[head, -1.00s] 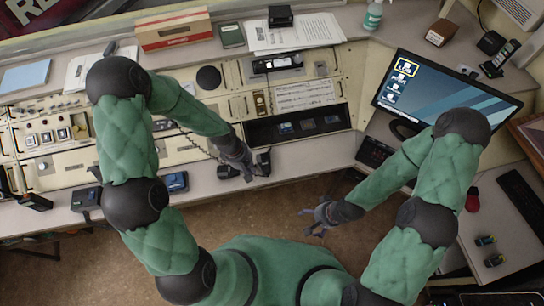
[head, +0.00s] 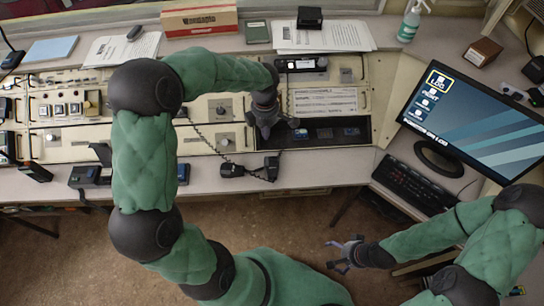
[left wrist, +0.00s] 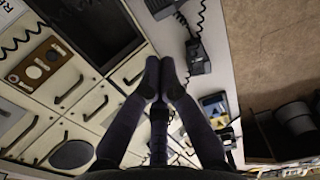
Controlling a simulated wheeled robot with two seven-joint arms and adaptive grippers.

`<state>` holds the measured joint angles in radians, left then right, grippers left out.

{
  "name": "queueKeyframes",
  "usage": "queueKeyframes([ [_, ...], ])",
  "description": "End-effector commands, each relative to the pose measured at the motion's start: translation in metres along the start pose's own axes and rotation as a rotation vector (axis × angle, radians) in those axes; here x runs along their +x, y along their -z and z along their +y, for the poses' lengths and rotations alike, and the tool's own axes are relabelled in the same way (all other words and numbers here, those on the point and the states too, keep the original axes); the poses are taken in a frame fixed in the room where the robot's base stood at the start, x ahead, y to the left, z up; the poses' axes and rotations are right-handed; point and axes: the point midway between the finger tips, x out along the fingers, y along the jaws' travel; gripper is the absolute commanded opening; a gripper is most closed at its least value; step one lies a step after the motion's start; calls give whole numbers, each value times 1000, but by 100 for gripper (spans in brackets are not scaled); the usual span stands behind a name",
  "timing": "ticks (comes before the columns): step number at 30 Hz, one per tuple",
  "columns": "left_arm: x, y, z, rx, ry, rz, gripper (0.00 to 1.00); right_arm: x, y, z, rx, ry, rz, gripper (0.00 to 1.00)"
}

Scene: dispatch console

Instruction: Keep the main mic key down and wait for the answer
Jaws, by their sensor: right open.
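My left gripper (head: 268,127) is over the left end of a black recessed panel (head: 325,142) in the console. Several small keys (head: 325,133) sit in that panel. In the left wrist view its fingertips (left wrist: 160,80) are together with nothing seen between them, over the cream console face. Whether they touch anything is unclear. A hand mic with a coiled cord (head: 232,170) lies on the desk edge, and it also shows in the left wrist view (left wrist: 197,58). I cannot tell which key is the main mic key. My right gripper (head: 345,257) is open and empty, in front of the desk.
A monitor (head: 475,120) and a black keyboard (head: 415,187) stand on the right. A small box with keys (head: 88,176) is on the desk's left front. A carton (head: 200,19), papers (head: 325,35) and a bottle (head: 411,20) line the back. The floor in front is clear.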

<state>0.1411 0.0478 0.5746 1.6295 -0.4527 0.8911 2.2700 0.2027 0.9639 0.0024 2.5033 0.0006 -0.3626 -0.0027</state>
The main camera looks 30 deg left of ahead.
Motion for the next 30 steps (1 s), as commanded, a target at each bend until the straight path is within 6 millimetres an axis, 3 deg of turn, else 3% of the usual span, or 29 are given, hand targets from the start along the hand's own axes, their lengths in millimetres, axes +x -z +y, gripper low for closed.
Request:
queueKeyframes([
  [8,0,0,0,1,0,0,0,0,0,0,0,0,0,89],
  [13,10,0,0,2,1,0,0,2,0,1,0,0,0,89],
  [30,111,0,-1,3,3,0,0,27,1,10,0,0,0,89],
])
